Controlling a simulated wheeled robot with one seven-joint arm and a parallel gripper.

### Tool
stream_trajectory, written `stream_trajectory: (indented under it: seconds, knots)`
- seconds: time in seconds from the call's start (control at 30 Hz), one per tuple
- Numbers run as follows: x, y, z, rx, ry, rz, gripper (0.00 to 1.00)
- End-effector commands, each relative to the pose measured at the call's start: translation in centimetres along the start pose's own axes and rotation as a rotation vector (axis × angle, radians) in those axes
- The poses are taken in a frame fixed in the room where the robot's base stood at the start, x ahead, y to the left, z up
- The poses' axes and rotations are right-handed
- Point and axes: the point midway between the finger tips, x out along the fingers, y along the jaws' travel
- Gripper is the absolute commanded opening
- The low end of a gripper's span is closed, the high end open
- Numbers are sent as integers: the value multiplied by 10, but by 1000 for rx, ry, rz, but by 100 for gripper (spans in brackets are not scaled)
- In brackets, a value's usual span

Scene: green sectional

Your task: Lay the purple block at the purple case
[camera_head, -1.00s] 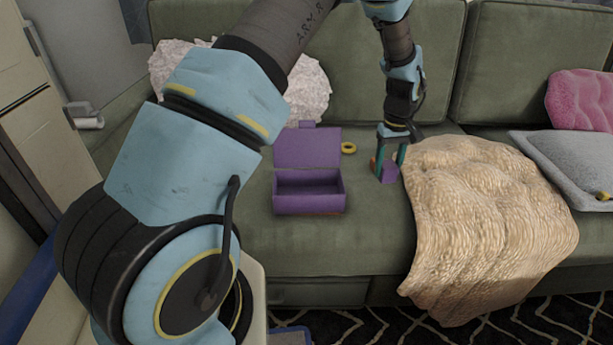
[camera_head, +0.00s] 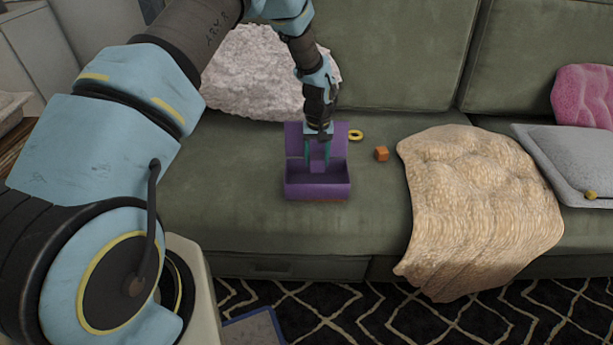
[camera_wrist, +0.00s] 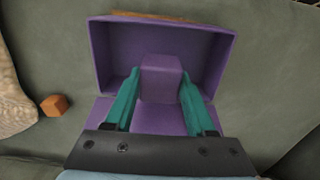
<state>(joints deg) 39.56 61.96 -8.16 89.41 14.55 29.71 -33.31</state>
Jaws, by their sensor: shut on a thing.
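The purple case (camera_head: 318,192) lies open on the sofa seat, its lid raised at the back. In the wrist view the case (camera_wrist: 105,55) shows its open box at the top and its lid nearer my gripper. My gripper (camera_head: 318,160) is shut on the purple block (camera_head: 318,167). The block also shows between the teal fingers (camera_wrist: 160,100) in the wrist view (camera_wrist: 160,78). The block is over the case's opening, near the lid side. I cannot tell whether it touches the case floor.
An orange cube (camera_head: 381,154) and a yellow ring (camera_head: 356,135) lie right of the case. A tan blanket (camera_head: 480,205) drapes over the seat further right. A grey pillow (camera_head: 570,160) and a pink pillow (camera_head: 583,95) are at far right. A white fluffy cushion (camera_head: 262,75) is behind the case.

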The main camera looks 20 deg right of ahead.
Motion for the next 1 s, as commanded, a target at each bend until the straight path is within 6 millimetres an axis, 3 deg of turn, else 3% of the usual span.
stream_trajectory:
  seconds: [0.1, 0.5, 0.97, 1.0]
  knots:
    - [20, 0, 0, 1, 0, -1, 1]
    - [67, 0, 0, -1, 0, 0, 1]
    - [77, 0, 0, -2, 1, -1, 1]
    - [75, 0, -1, -2, 1, 0, 60]
